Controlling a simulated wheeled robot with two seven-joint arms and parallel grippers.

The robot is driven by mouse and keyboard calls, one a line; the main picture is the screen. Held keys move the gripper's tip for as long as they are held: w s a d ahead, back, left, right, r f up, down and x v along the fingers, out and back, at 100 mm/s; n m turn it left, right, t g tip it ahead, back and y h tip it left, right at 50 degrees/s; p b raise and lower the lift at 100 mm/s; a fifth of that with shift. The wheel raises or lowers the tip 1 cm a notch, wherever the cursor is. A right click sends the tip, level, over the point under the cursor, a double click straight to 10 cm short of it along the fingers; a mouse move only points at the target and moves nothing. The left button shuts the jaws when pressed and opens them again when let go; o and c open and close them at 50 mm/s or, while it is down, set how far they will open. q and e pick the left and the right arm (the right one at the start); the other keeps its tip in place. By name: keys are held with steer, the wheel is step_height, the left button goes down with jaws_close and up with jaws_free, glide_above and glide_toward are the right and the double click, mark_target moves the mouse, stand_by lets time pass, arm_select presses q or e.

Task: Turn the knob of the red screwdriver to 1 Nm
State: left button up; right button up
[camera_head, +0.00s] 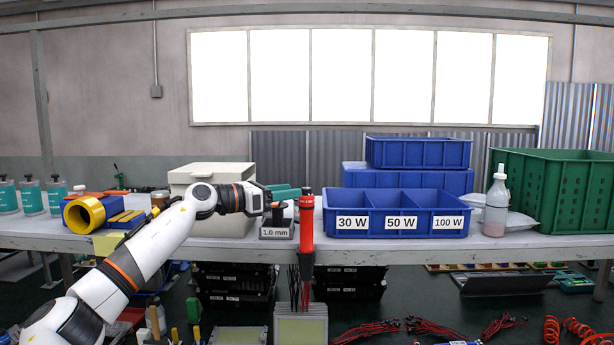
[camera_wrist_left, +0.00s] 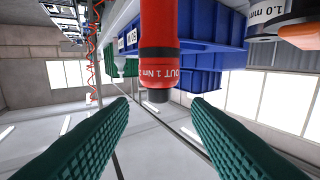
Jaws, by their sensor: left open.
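The red screwdriver (camera_head: 306,225) stands upright at the table's front edge in the head view, with a dark knob (camera_head: 307,191) at its top. In the left wrist view, which is upside down, its red body (camera_wrist_left: 160,25) carries white lettering reading "OUT 1 Nm", and the dark knob (camera_wrist_left: 158,95) points down. My left gripper (camera_head: 292,194) is just left of the knob in the head view. Its two green ribbed fingers are open in the left wrist view (camera_wrist_left: 160,101), with the knob between their tips and a gap on either side. My right gripper is not in view.
A blue divided bin (camera_head: 394,223) labelled 30 W, 50 W and 100 W is right of the screwdriver. A white bottle (camera_head: 496,205) and green crate (camera_head: 548,190) are further right.

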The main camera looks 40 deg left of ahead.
mark_target(307, 189)
arm_select(q)
steer(key=p+x, duration=0.2)
steer(key=x, duration=0.2)
steer(key=shift+w+d+r, duration=0.15)
steer(key=shift+w+r, duration=0.05)
steer(key=shift+w, duration=0.1)
steer(key=shift+w+d+f+p, duration=0.2)
steer(key=shift+w+p, duration=0.15)
steer(key=shift+w, duration=0.3)
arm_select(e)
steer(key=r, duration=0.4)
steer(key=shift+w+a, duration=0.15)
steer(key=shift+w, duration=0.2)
arm_select(q)
steer(key=shift+c, duration=0.5)
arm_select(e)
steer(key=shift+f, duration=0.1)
arm_select(q)
jaws_close()
